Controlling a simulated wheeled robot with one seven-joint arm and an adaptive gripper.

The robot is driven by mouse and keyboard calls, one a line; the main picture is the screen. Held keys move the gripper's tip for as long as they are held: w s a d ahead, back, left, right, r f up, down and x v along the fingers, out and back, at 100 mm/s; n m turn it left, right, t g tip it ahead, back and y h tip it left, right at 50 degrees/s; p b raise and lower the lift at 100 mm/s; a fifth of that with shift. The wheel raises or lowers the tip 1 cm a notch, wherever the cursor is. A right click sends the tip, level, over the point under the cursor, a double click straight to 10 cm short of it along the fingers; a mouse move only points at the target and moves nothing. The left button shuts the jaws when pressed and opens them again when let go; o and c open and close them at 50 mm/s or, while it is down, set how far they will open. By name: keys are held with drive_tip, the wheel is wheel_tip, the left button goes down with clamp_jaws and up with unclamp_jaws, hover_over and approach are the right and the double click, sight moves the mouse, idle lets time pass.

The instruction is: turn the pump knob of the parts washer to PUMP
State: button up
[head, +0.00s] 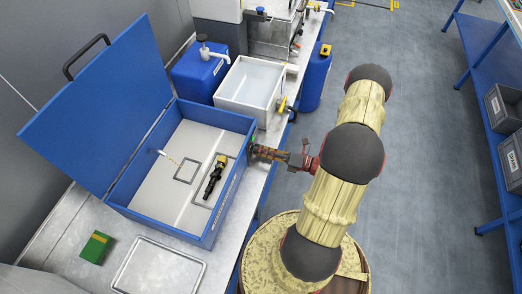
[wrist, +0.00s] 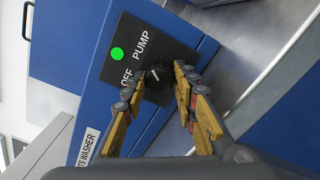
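The parts washer (head: 222,215) is a blue box with its lid raised, left of centre in the head view. Its dark control panel (wrist: 120,42) shows in the wrist view with the words OFF and PUMP and a green dot (wrist: 117,54). The black pump knob (wrist: 158,79) has a short white mark near the two words; I cannot tell exactly which it points at. My gripper (wrist: 159,80) has one finger on each side of the knob; I cannot tell whether they touch it. In the head view my gripper (head: 266,153) is at the washer's right side and hides the knob.
A black part (head: 213,180) lies inside the washer. The bench also holds a white tub (head: 246,98), a blue canister (head: 200,72), a green box (head: 96,247) and a flat tray (head: 158,268). Open floor (head: 425,150) lies right of my arm, before a blue shelf rack.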

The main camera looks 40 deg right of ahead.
drive_tip(key=o, duration=0.4)
drive_tip(key=shift+c, duration=0.2)
drive_tip(key=v, duration=1.2)
idle(0.4)
